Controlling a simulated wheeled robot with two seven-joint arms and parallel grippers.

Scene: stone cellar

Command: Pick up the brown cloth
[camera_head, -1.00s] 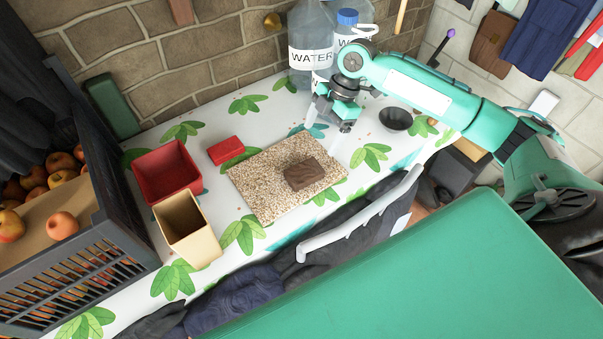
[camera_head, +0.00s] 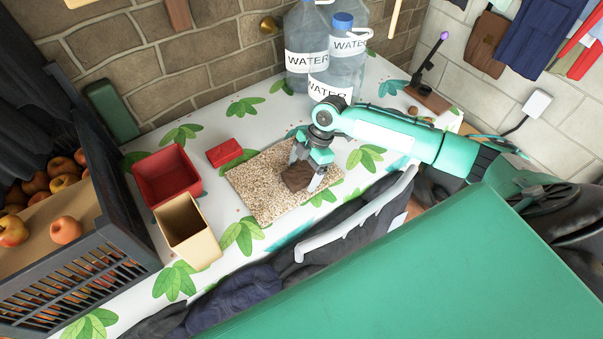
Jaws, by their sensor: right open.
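The brown cloth (camera_head: 297,178) is a small folded, dark brown piece lying on the speckled beige mat (camera_head: 255,195) on the table. My right gripper (camera_head: 305,172) points down at it with its jaws open. One finger is at the far left side of the cloth and the other at its near right side, so the fingers seem to straddle it. I cannot tell whether they touch it. The gripper hides part of the cloth. My left gripper is not in view.
A red bin (camera_head: 168,200), a beige bin (camera_head: 188,250) and a red block (camera_head: 225,152) stand left of the mat. Water jugs (camera_head: 306,65) stand behind my right arm. A dark crate (camera_head: 110,240) with apples is at the left.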

